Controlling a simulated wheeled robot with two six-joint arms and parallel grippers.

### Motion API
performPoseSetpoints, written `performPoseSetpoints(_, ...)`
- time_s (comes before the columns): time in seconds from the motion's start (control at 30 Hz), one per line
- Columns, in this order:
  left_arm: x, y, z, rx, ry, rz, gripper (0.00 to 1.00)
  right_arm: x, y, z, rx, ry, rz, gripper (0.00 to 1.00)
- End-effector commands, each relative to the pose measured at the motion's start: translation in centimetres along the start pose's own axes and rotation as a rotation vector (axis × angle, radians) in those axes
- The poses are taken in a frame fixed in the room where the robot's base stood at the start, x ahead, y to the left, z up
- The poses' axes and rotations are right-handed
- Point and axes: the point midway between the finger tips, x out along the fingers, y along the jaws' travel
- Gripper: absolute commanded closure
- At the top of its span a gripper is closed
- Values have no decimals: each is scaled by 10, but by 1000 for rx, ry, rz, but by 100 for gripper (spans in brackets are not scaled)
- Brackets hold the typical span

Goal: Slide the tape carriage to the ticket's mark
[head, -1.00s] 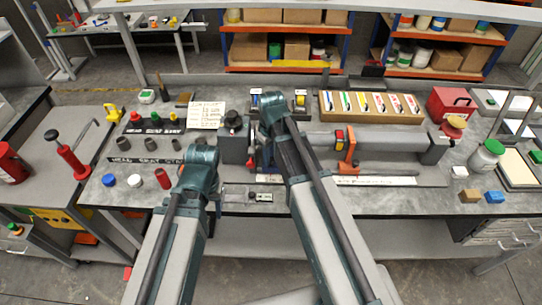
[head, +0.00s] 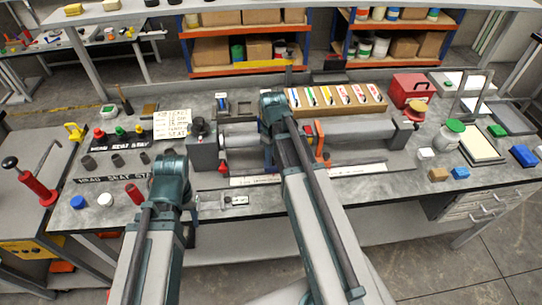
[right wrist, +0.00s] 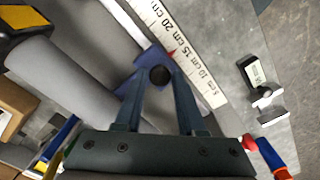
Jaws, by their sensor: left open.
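The tape carriage (right wrist: 137,77) is a blue block with a round black knob (right wrist: 159,76). In the right wrist view it sits against a white tape scale (right wrist: 200,77), its red pointer near the 15 cm label. My right gripper (right wrist: 158,85) has one finger on each side of the knob; whether they press on it cannot be told. In the head view my right arm hides the carriage. The ticket (head: 172,123) is a white card at the back left, its writing too small to read. My left gripper (head: 190,230) hangs low at the bench's front, mostly hidden by its arm.
A small gauge with a white label (head: 235,201) lies near the front edge and also shows in the right wrist view (right wrist: 259,80). A grey tube with an orange clamp (head: 320,142) extends right. A row of colored cards (head: 340,97) stands behind; a red box (head: 408,88) stands back right.

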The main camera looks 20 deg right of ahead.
Motion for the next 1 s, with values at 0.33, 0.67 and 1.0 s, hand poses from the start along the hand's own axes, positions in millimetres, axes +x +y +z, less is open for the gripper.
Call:
performPoseSetpoints(0.33, 0, 0, 0, 0, 0, 0, 50, 0, 0, 0, 0, 0, 0, 36)
performPoseSetpoints(0.67, -12, -1, 1, 0, 0, 0, 50, -12, 0, 0, 0, 0, -1, 36)
performPoseSetpoints(1.0, -56, -5, 3, 2, 0, 0, 50, -57, 0, 0, 1, 0, -1, 36)
